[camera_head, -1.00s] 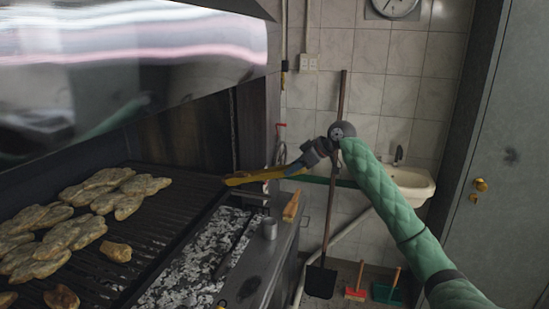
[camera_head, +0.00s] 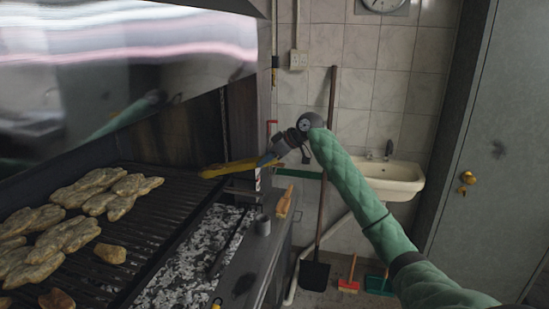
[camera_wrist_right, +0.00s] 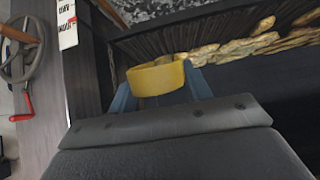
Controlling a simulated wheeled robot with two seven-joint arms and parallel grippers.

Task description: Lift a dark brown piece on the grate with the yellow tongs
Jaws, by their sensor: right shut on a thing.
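My right gripper (camera_head: 268,160) is shut on the yellow tongs (camera_head: 230,168), which point left over the right edge of the grate (camera_head: 150,240). In the right wrist view the tongs (camera_wrist_right: 157,78) sit between the blue fingers (camera_wrist_right: 160,92). Small dark brown pieces lie on the grate: one (camera_head: 110,253) right of the pale pieces and one (camera_head: 57,299) at the lower edge. The tongs' tips are apart from both. Several pale, flat pieces (camera_head: 62,240) cover the grate's left part; they also show in the right wrist view (camera_wrist_right: 245,45). My left gripper is out of view.
A shiny hood (camera_head: 130,60) hangs low over the grill. A bed of ash and embers (camera_head: 195,262) lies right of the grate. A metal cup (camera_head: 262,225) and a wooden-handled tool (camera_head: 284,202) are on the grill's side ledge. A sink (camera_head: 385,180) stands behind my right arm.

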